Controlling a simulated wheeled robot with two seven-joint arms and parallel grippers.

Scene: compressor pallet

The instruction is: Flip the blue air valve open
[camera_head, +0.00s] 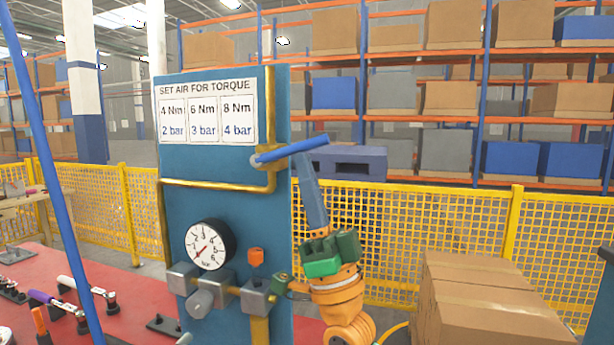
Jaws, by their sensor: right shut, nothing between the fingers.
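The blue air valve's lever (298,147) sticks out to the right from its pivot on the brass pipe (271,110) on the blue panel (215,165). It lies crosswise to the vertical pipe and tilts slightly up at its free end. My right gripper (303,160) comes up from below on an orange and green arm. It is shut and empty, with its blue-grey tips just under the lever's middle. I cannot tell whether they touch it. My left gripper is not in view.
A pressure gauge (209,245) and grey fittings sit low on the panel. A torque sign (207,109) is above. A red bench (110,285) with tools is at the left. Cardboard boxes (490,305) stand at the lower right, before a yellow fence (450,225).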

